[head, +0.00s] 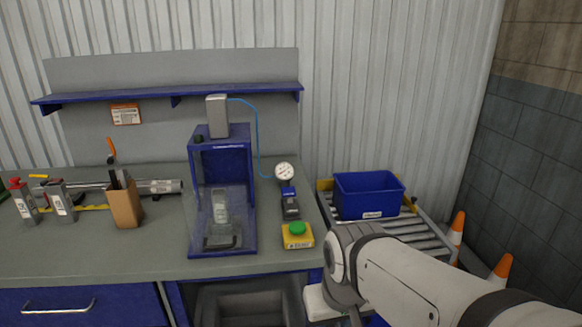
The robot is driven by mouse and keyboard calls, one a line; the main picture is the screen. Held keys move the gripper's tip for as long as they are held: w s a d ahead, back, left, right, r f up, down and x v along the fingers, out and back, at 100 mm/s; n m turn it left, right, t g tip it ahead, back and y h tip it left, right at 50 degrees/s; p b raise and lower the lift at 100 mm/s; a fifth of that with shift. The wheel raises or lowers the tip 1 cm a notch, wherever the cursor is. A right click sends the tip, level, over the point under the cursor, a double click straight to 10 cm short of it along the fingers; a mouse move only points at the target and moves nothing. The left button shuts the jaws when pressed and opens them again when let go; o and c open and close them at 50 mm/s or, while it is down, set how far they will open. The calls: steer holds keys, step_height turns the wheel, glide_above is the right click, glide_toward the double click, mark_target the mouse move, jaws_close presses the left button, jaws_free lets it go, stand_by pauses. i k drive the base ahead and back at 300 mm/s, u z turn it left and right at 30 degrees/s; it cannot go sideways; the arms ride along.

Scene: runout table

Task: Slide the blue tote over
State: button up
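The blue tote (367,195) is an open-topped bin with a small white label on its front. It sits upright toward the back of the roller table (410,229), to the right of the workbench. My arm reaches in from the lower right, in front of the tote and lower in the picture. My gripper is not visible; the arm's end drops out of the bottom of the picture. Nothing of mine is seen touching the tote.
The grey workbench (100,247) holds a blue press frame (248,200), a dial gauge (285,171), a green button box (298,235) and a brown tool holder (125,206). Orange cones (501,270) stand right of the rollers. Bare rollers show in front of the tote.

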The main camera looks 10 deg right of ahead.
mark_target(358, 195)
steer(key=z, duration=0.15)
steer(key=i, duration=1)
steer(key=z, duration=0.65)
steer(key=k, duration=0.9)
steer(key=z, duration=0.15)
steer(key=i, duration=0.95)
steer(key=u, duration=0.1)
